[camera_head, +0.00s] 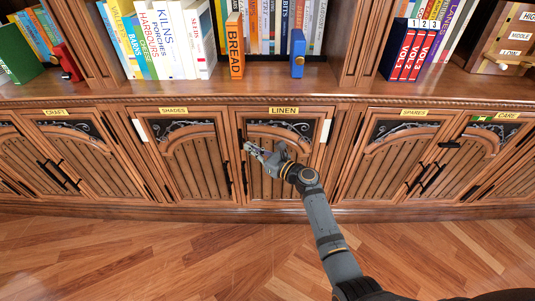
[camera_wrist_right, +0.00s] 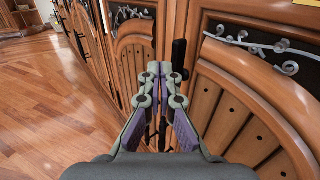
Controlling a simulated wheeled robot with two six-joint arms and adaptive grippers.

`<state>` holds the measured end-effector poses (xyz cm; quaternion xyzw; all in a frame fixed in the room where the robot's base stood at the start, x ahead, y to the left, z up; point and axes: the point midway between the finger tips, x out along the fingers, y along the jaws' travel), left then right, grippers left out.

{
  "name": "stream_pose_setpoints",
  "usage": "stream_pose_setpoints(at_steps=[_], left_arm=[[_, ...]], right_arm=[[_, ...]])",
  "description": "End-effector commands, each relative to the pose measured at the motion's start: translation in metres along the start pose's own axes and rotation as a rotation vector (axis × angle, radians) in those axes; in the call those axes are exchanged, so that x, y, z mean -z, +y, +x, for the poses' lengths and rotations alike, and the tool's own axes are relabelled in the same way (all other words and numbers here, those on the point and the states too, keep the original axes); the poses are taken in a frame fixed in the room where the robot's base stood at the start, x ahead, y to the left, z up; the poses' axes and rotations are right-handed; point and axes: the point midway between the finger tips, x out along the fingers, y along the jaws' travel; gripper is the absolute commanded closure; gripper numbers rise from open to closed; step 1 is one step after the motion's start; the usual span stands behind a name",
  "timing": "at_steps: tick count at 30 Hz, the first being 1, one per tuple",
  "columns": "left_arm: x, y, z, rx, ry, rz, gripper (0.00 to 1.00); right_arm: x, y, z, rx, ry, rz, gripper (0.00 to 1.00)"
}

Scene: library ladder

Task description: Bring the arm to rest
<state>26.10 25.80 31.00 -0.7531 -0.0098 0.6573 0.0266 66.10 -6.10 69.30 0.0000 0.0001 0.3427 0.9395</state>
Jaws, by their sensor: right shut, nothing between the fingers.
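My right gripper (camera_head: 258,152) is shut and empty in front of the closed cabinet door labelled LINEN (camera_head: 284,110). Its arm reaches in from the bottom right of the head view. In the right wrist view the gripper's fingertips (camera_wrist_right: 160,72) meet, with nothing between them. A dark door handle (camera_wrist_right: 179,52) shows just beyond the fingertips; I cannot tell whether they touch it. My left gripper is not in view.
Closed cabinet doors labelled CRAFT (camera_head: 56,112), SHADES (camera_head: 173,110), SPARES (camera_head: 414,112) and CARE (camera_head: 507,115) line the front. A shelf with books, including the orange BREAD book (camera_head: 235,48), runs above. The wooden floor (camera_head: 150,255) is clear.

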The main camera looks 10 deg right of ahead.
Motion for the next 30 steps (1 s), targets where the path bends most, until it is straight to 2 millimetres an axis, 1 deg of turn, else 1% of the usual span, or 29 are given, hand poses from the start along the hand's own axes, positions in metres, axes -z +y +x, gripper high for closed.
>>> stream_pose_setpoints(at_steps=[1, 3, 7, 11, 18, 20, 22, 23, 26, 27, 29, 30], left_arm=[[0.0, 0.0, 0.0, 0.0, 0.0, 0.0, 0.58], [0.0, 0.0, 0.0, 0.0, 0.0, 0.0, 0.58], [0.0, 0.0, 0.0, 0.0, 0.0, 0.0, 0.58], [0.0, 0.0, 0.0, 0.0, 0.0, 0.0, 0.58], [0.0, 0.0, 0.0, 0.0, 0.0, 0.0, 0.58], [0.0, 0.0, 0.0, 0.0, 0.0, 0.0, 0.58], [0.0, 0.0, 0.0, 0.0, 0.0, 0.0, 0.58], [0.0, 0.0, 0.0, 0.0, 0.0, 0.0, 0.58], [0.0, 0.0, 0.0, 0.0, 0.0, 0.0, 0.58], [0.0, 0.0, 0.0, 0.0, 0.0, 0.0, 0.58], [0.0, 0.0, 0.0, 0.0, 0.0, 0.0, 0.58], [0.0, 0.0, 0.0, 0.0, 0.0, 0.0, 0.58]], right_arm=[[0.002, -0.001, -0.013, 0.001, 0.003, -0.002, 1.0], [0.001, 0.0, -0.027, 0.0, 0.003, -0.003, 1.0], [0.0, -0.001, -0.045, 0.001, 0.001, -0.001, 1.0], [0.0, 0.0, -0.053, 0.0, 0.001, 0.0, 1.0], [0.0, 0.0, -0.053, 0.0, 0.0, 0.0, 1.0], [0.003, 0.0, -0.054, 0.0, 0.007, -0.009, 1.0], [0.018, 0.004, -0.058, -0.004, 0.047, -0.071, 1.0], [0.031, 0.007, -0.062, -0.009, 0.08, -0.121, 1.0], [0.093, 0.021, -0.086, -0.063, 0.247, -0.391, 1.0], [0.124, 0.029, -0.101, -0.106, 0.33, -0.529, 1.0], [0.17, 0.04, -0.128, -0.2, 0.453, -0.742, 1.0], [0.199, 0.048, -0.148, -0.277, 0.528, -0.881, 1.0]])
